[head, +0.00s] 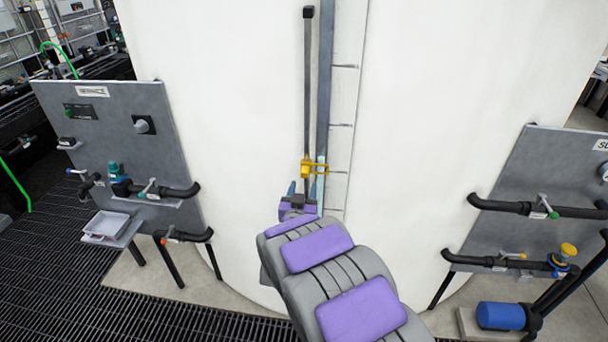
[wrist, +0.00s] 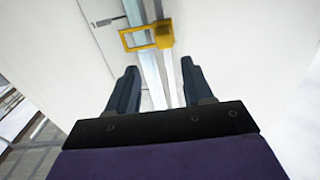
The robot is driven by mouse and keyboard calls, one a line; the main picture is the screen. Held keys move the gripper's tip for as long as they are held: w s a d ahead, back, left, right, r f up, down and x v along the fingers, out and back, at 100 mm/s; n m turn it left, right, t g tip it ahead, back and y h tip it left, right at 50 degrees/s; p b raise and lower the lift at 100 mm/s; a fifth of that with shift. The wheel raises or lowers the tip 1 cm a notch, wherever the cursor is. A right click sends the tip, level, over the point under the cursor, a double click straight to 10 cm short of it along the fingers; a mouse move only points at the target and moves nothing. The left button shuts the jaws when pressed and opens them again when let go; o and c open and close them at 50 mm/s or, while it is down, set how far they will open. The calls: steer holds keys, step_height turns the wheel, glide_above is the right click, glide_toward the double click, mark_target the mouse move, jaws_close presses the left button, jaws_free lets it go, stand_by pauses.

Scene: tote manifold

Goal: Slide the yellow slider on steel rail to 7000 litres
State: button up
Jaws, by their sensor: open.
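The yellow slider (head: 308,168) sits on the upright steel rail (head: 307,90) on the front of a large white tank. The slider has a square frame that reaches over the scale beside the rail. My gripper (head: 304,187) is just below the slider, with its fingers pointing up toward it. In the wrist view the gripper (wrist: 156,85) is open and empty, and the slider (wrist: 148,35) lies beyond the fingertips, apart from them. The rail (wrist: 150,68) runs between the two fingers. A mark on the scale (wrist: 104,22) shows beside the slider, too small to read surely.
A grey panel (head: 125,130) with valves and black pipes stands at the left, with a small tray (head: 106,224) below it. Another piped panel (head: 540,185) and a blue motor (head: 500,315) stand at the right. The rail above the slider is clear up to its black end stop (head: 308,12).

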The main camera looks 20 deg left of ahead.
mark_target(303, 174)
steer(key=shift+x, duration=3.95)
steer(key=shift+a+f, duration=0.2)
steer(key=shift+a, duration=0.55)
steer(key=c, duration=0.5)
steer(key=shift+d, duration=0.2)
jaws_close()
